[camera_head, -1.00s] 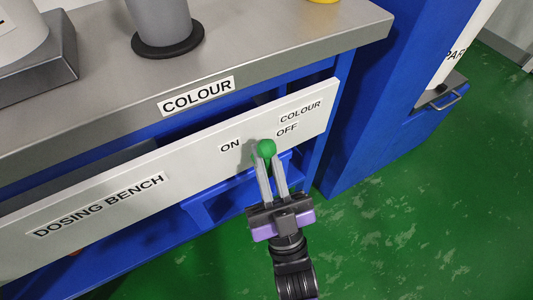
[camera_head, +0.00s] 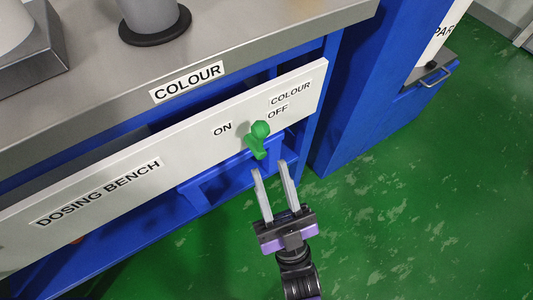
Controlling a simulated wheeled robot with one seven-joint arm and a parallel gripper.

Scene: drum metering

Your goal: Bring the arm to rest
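My gripper (camera_head: 269,168) is open and empty, pointing up toward the front of the bench. Its two grey fingers are apart, and their tips are a little below the green switch knob. The green switch (camera_head: 258,140) sits on the white panel (camera_head: 190,158) between and below the labels ON and OFF.
The dosing bench's steel top (camera_head: 225,60) carries a grey cylinder on a black disc (camera_head: 155,32). A blue cabinet (camera_head: 355,105) with a handle stands to the right. The green floor (camera_head: 420,200) on the lower right is clear.

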